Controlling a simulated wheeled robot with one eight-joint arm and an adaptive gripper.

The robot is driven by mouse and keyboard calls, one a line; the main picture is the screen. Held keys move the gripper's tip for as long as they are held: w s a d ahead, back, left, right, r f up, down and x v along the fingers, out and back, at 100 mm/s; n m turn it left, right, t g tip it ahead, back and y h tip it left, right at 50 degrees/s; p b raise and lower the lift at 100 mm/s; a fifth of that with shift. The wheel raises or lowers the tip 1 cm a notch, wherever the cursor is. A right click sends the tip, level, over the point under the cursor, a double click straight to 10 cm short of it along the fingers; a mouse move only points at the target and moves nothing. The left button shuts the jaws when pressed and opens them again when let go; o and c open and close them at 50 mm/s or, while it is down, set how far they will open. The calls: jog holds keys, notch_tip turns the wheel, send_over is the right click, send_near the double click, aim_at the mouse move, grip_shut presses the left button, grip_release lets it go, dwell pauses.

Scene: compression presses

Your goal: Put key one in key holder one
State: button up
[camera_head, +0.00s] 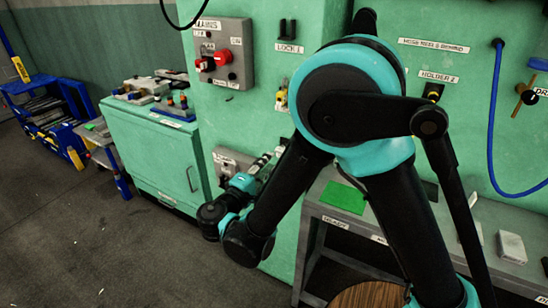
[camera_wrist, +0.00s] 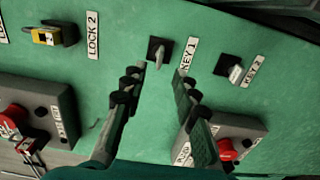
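Key one (camera_wrist: 158,54) is a small metal key standing in a black square plate on the green panel, beside a label reading KEY 1. My gripper (camera_wrist: 159,76) is open, its dark fingers pointing at the panel on either side of the line to the key. The key lies just beyond the fingertips, and I see no clear contact. In the head view my gripper (camera_head: 270,162) is close to the panel, and key one cannot be made out there. No label for key holder one is legible; my arm hides part of the panel. A HOLDER 2 label (camera_head: 438,77) shows at right.
A second key (camera_wrist: 234,72) sits right of key one. A yellow padlock (camera_wrist: 45,37) hangs by LOCK 2. Boxes with red buttons (camera_wrist: 226,150) and (camera_wrist: 14,118) flank the fingers. A grey bench (camera_head: 330,212) stands below my arm; a blue hose (camera_head: 492,140) hangs right.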

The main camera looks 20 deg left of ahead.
jog(key=s, duration=0.5)
jog(key=shift+s+a, duration=0.25)
jog(key=shift+s, duration=0.15)
